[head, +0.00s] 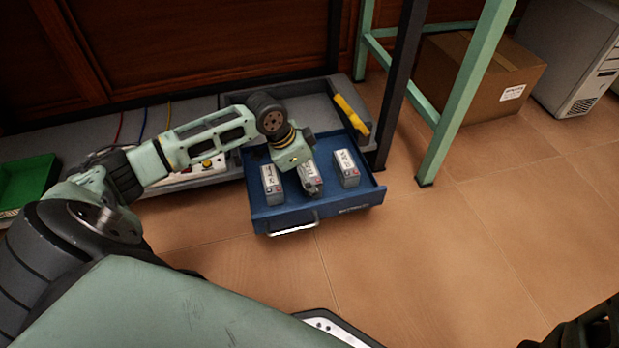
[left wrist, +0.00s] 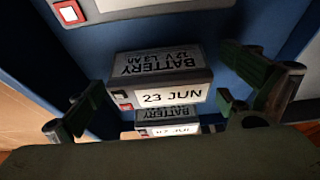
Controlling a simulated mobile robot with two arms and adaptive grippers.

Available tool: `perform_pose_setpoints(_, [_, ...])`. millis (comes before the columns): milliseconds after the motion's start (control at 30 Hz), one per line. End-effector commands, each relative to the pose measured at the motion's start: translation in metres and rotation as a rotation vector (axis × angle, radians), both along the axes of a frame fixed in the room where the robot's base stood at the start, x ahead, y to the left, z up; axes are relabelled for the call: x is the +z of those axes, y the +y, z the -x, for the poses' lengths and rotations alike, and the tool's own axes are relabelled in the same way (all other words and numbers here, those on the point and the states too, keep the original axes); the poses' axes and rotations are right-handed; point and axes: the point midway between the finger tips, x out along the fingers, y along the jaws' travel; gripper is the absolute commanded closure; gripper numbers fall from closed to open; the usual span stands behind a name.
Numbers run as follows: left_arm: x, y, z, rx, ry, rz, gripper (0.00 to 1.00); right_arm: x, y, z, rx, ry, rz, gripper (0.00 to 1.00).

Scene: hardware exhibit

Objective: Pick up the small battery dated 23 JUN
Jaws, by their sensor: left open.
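The small battery dated 23 JUN (left wrist: 165,88) is grey with a white date label and a red mark, and it lies between my left gripper's fingers in the left wrist view. It appears to be the middle battery (head: 309,186) in the head view, standing in the open blue drawer (head: 347,212) and partly hidden by my gripper. My left gripper (head: 303,172) is open over it, one finger on each side; contact cannot be told. At the head view's bottom right corner, a dark part, likely my right gripper (head: 592,328), is cut off by the frame.
Two similar batteries stand on either side, one left (head: 271,184) and one right (head: 346,168). A yellow tool (head: 351,114) lies behind the drawer. A green table leg (head: 452,110) and a cardboard box (head: 480,80) are to the right. The floor in front is clear.

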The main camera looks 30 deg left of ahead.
Motion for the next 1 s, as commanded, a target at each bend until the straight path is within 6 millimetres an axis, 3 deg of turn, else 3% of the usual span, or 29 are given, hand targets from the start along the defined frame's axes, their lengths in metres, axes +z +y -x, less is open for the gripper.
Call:
perform_pose_setpoints(200, [0.0006,-0.0001,-0.0006,0.000,-0.001,-0.001,0.02,0.0003,0.0000,0.0001,0.000,0.000,0.000,0.83])
perform_pose_setpoints(1000, [0.0003,0.0000,-0.0003,0.000,0.000,0.000,0.72,0.0002,0.0002,0.0002,0.000,-0.001,0.001,0.83])
